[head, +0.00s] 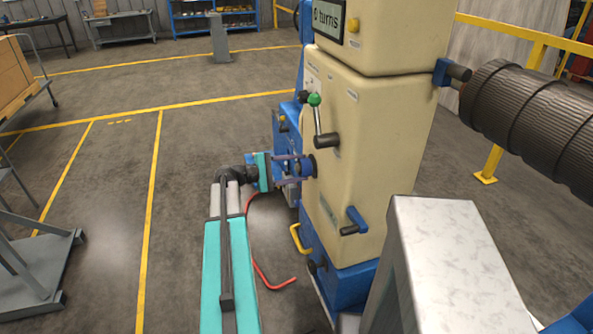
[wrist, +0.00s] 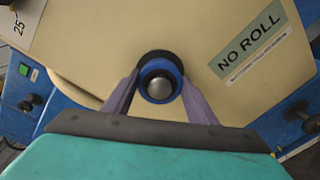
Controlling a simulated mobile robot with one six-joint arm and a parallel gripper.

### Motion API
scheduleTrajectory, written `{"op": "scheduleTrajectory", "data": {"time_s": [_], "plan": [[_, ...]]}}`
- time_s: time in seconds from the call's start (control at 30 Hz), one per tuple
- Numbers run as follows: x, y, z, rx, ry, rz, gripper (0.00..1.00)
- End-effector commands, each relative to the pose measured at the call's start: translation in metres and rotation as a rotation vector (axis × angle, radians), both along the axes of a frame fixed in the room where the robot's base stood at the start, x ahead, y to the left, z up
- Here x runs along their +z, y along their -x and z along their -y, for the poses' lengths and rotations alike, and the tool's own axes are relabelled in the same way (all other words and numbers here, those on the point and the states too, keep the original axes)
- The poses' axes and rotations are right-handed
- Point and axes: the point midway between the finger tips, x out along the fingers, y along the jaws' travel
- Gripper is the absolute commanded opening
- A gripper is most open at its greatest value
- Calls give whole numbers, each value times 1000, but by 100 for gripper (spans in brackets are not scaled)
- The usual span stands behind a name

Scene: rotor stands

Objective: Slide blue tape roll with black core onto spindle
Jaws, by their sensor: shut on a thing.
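My gripper (wrist: 160,100) is shut on the blue tape roll (wrist: 159,67), with one purple finger on each side of it. The roll faces the beige machine, and a dark ring shows inside the blue. The round silver spindle end (wrist: 158,87) shows within the roll's opening, roughly centred. A black round part shows behind the roll's upper edge. In the head view my gripper (head: 284,169) reaches from the left to the machine's side, and the roll (head: 304,167) is close against that face. How far the roll sits along the spindle cannot be told.
The beige machine (head: 350,190) carries a green-knobbed lever (head: 317,115) just above the roll and a blue-black handle (head: 352,222) lower down. A red hose (head: 262,270) lies on the floor.

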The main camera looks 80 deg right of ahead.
Motion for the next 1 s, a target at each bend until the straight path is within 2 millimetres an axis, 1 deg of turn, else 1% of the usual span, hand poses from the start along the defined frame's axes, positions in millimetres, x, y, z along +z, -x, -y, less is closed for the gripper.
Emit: {"op": "scheduleTrajectory", "data": {"time_s": [0.23,0.67,0.7,0.8,1.0], "plan": [[0,4,2,1,0,-1,32],[0,4,2,0,0,0,32],[0,4,2,0,0,0,58],[0,4,2,0,0,0,74],[0,4,2,0,0,0,74]]}}
